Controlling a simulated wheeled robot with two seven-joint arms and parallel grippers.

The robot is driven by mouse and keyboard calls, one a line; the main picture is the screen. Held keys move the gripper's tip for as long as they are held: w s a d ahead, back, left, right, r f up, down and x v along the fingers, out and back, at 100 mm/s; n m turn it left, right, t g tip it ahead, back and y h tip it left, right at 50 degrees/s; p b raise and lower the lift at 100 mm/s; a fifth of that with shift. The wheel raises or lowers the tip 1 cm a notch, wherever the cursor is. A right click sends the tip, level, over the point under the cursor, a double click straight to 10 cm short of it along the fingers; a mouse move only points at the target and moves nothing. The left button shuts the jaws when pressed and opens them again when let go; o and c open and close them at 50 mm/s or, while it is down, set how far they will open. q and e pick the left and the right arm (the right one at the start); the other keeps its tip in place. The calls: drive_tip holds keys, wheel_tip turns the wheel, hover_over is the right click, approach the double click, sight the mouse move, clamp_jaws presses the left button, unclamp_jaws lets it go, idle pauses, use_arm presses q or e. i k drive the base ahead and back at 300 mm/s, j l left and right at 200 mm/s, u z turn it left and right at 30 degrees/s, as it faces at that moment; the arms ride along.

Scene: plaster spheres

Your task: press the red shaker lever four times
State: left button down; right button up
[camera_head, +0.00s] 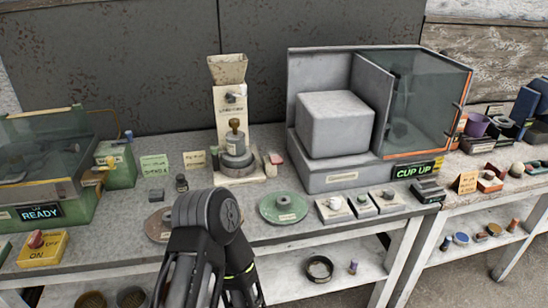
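A red knob (36,239) stands on a yellow box (42,252) with "ON" lettering, at the far left front of the bench. A small pinkish-red piece (277,158) is beside the base of the beige dispenser stand (232,115). I cannot tell for sure which of these is the shaker lever. A dark jointed part of one of my arms (205,220) rises at the bottom centre, over the bench's front edge. No gripper fingertips show in this view.
A green glass-topped case (50,150) reading "READY" is at the left. A grey cabinet (335,179) with a "CUP UP" sign stands right of centre. A green disc (283,207) and several small switch boxes (334,209) line the front edge. A lower shelf (290,275) holds small items.

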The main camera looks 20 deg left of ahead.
sight(275, 160)
drive_tip(key=z, duration=0.95)
drive_tip(key=k+j+z, duration=0.25)
drive_tip(key=k+j, duration=0.8)
drive_tip(key=k, duration=0.15)
